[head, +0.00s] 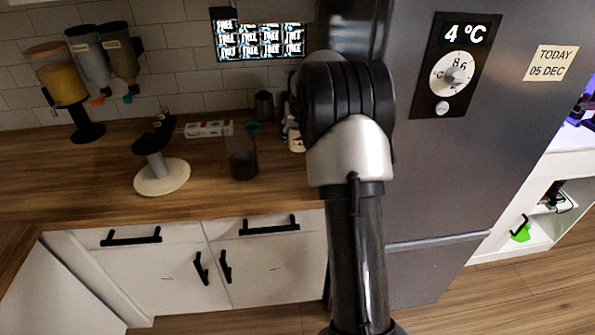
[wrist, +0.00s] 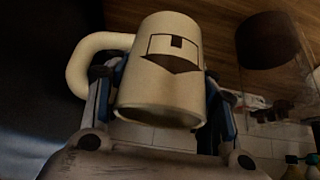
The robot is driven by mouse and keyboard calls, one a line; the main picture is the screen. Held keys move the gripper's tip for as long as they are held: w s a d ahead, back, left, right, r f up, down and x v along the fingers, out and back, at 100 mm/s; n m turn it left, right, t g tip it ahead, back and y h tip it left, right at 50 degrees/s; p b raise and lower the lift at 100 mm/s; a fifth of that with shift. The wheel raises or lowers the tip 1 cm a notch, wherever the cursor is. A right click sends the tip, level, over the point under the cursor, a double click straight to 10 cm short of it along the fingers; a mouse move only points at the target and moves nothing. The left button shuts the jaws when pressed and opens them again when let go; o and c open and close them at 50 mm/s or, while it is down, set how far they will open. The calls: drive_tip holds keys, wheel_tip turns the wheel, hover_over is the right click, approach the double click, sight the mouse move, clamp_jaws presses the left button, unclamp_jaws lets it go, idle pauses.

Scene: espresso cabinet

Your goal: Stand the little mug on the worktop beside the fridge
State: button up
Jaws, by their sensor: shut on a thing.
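The little mug (wrist: 155,85) is cream white with a dark angular emblem and fills the middle of the wrist view. Its handle (wrist: 88,62) points to the left there. My gripper (wrist: 165,105) is shut on the mug, with one finger on each side of its body. The wrist view looks upside down, with the wood above and the tiles below. In the head view my arm hides most of the gripper and mug; a pale part shows at its left edge. I cannot tell whether the mug touches the worktop (head: 80,180). The grey fridge (head: 430,170) stands right of the worktop.
A dark see-through container (head: 242,162) stands left of my arm; it also shows in the wrist view (wrist: 272,55). A white-based stand (head: 162,178), a small box (head: 208,129), a dark cup (head: 264,105) and several dispensers (head: 60,80) are further left. The front worktop strip is clear.

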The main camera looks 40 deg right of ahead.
wheel_tip(320, 180, down, 13)
drive_tip(key=b, duration=0.3)
drive_tip(key=shift+r, duration=0.15)
drive_tip(key=shift+b, duration=0.35)
drive_tip(key=o, duration=1.2)
drive_tip(key=shift+f, duration=0.2)
